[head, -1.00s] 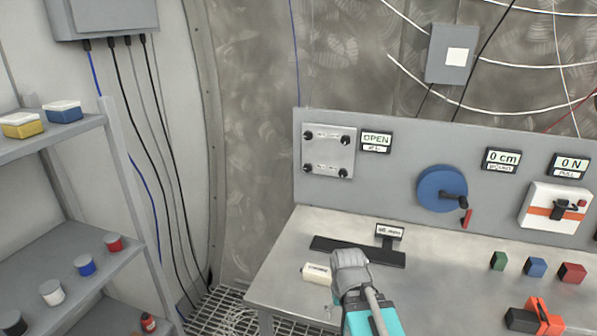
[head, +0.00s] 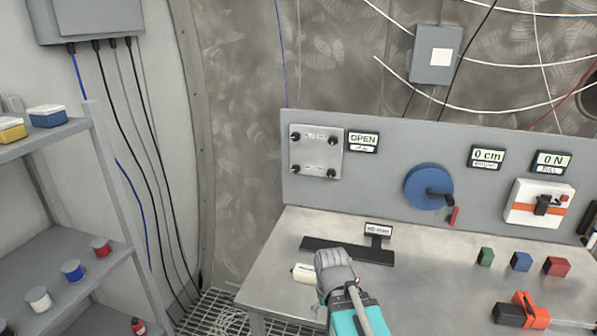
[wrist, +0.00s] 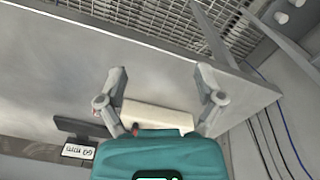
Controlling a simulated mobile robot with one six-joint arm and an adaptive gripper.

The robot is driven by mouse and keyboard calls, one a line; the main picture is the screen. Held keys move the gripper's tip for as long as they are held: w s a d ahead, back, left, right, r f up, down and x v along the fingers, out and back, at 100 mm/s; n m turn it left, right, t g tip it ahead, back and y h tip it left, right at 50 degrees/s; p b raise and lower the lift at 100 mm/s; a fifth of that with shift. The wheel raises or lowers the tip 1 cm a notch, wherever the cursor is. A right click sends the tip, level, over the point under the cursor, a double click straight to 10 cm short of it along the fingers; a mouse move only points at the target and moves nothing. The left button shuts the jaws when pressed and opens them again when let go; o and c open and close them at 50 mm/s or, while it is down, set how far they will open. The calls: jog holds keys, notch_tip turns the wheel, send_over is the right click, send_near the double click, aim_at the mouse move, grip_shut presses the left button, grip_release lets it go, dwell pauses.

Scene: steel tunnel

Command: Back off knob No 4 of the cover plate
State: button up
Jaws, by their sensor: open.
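The cover plate (head: 324,150) is a pale square on the grey upright panel, with a dark knob near each corner. These are the upper left knob (head: 297,136), upper right knob (head: 333,138), lower left knob (head: 296,168) and lower right knob (head: 331,172). The plate's lettering is too small to read, so I cannot tell which knob is No 4. A display (head: 363,141) beside it reads OPEN. My gripper (wrist: 161,85) is open over the bench, below and apart from the plate. A cream block (wrist: 158,117) shows between its fingers, not visibly gripped.
The bench (head: 430,262) carries a black bar with a sign (head: 348,250), green, blue and red blocks (head: 521,262), and an orange-black item (head: 523,312). A blue wheel with crank (head: 428,187) is right of the plate. Shelves (head: 75,265) stand left.

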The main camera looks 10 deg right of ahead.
jog(key=w+d+r+m+t+h, duration=0.1)
jog(key=w+r+t+h, duration=0.1)
jog(key=w, duration=0.4)
jog(key=w+d+r+m+t+h, duration=0.1)
jog(key=w+d+r+t+h, duration=0.1)
jog(key=w, duration=0.5)
jog(key=w+d+r+m+t+h, duration=0.1)
jog(key=w+r+m+t+h, duration=0.1)
jog(key=w, duration=0.4)
jog(key=shift+w+d+h, duration=0.25)
jog(key=shift+w+h, duration=0.05)
jog(key=shift+h, duration=0.2)
jog(key=w+a+r+t+h, duration=0.2)
jog(key=w+a+r+t, duration=0.25)
jog(key=w+r, duration=0.4)
jog(key=n+t+y, duration=0.2)
jog(key=t, duration=0.4)
send_near(296, 170)
jog(key=v, duration=0.3)
jog(key=shift+a, duration=0.25)
jog(key=shift+w, duration=0.15)
jog(key=x, duration=1.3)
jog(key=shift+w+d, duration=0.25)
jog(key=shift+d, duration=0.05)
